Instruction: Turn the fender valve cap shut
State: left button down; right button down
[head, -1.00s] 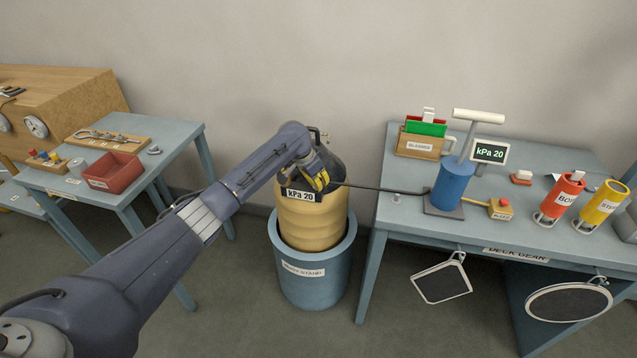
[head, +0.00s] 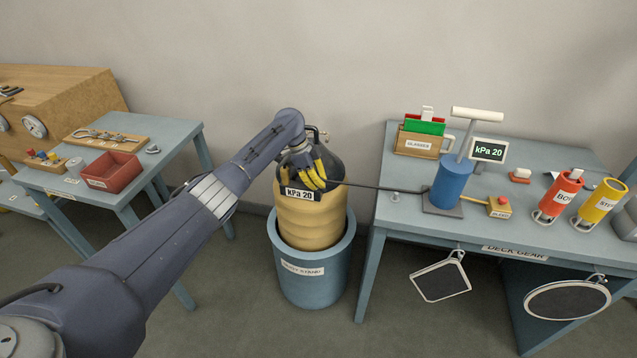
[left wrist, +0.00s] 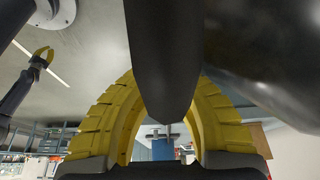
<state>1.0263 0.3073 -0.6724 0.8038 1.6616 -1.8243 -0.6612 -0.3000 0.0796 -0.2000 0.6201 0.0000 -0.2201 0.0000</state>
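The fender (head: 312,222), yellow with a black top (head: 328,165), stands upright in a blue round stand (head: 312,288). A "kPa 20" readout (head: 298,194) shows at its front. My left gripper (head: 314,178) is at the front of the black top, its yellow fingers apart. In the left wrist view a dark tapered piece (left wrist: 165,70) hangs between the fingers; I cannot tell whether they touch it. I cannot make out the valve cap, which the gripper may hide. My right gripper (left wrist: 42,57) shows small in the left wrist view, its fingers apart.
A black hose (head: 390,188) runs from the fender to the blue pump (head: 453,184) on the right table. A pump display (head: 488,151) reads kPa 20. A red tray (head: 112,172) sits on the left table. Floor shows between the tables.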

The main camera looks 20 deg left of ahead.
pick_arm(q)
jog(key=shift+m+g, duration=0.3)
jog(key=shift+m, duration=0.3)
jog(key=c, duration=1.5)
grip_release()
jog(key=shift+c, duration=0.2)
jog(key=shift+n, duration=0.3)
